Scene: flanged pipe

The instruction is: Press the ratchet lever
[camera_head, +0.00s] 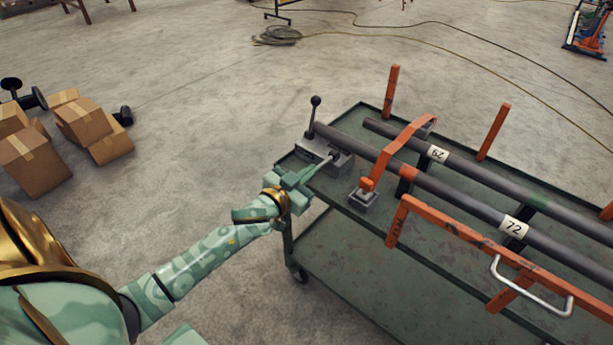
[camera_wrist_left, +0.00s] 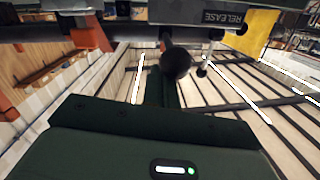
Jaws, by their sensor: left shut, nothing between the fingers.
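A grey metal block (camera_head: 322,150) sits at the near left corner of the green cart, at the end of one pipe. An upright lever with a black ball knob (camera_head: 315,101) rises from its far left side. A black ball knob (camera_wrist_left: 175,63) also shows close up in the left wrist view, below a grey plate marked RELEASE (camera_wrist_left: 224,17). A smaller thin lever (camera_wrist_left: 204,66) hangs beside it. My left gripper (camera_head: 310,172) is shut and empty, just in front of the block; whether it touches is unclear. Its fingers (camera_wrist_left: 162,88) point toward the knob in the wrist view.
Two grey pipes, tagged 62 (camera_head: 438,154) and 72 (camera_head: 515,227), lie along the cart (camera_head: 350,250). An orange curved arm (camera_head: 400,148) crosses over the nearer pipe. Orange posts and a near orange rail (camera_head: 455,228) stand up. Cardboard boxes (camera_head: 85,120) lie on the floor at left.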

